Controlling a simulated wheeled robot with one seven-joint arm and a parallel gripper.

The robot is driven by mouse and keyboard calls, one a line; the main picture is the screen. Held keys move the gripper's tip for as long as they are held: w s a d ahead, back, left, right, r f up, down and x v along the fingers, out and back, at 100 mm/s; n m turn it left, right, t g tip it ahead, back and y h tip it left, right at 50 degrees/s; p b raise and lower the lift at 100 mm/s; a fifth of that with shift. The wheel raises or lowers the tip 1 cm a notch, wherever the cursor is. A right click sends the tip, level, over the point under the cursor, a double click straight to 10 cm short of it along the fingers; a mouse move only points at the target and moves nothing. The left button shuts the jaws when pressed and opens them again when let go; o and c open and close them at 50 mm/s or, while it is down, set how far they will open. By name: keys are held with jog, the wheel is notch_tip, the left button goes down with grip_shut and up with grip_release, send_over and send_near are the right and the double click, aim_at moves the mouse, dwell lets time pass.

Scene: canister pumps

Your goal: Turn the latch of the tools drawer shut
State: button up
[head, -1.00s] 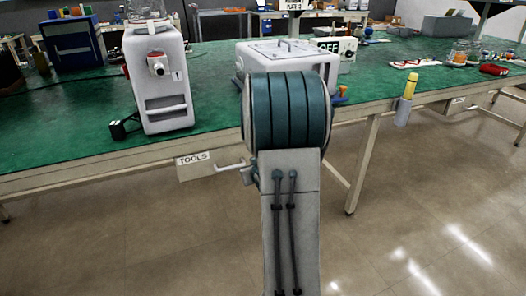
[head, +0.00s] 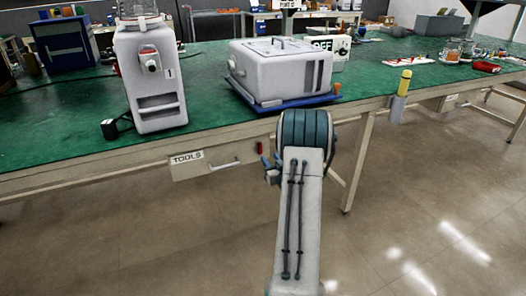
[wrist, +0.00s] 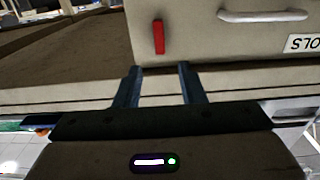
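The tools drawer (head: 218,158) is under the front edge of the green bench, with a "TOOLS" label and a pale bar handle. Its small red latch (head: 260,148) stands upright, right of the handle in the head view. The wrist view shows the latch (wrist: 158,37) as a vertical red bar on the pale front, with the handle (wrist: 262,15) and the upside-down label to its right. My gripper (wrist: 158,68) is open and empty. Its two fingers point at the front, on either side of the latch's line and apart from it. In the head view my gripper (head: 270,165) is just below the latch.
On the green bench (head: 70,130) stand a white canister machine (head: 150,85) and a white boxy unit (head: 280,75) on a blue tray. A yellow-topped bottle (head: 400,95) hangs at the bench edge. A bench leg (head: 357,160) is right of my arm. The floor in front is clear.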

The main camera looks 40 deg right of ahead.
aim_at(261, 147)
jog(key=b+x, duration=0.1)
jog(key=x, duration=0.7)
grip_shut()
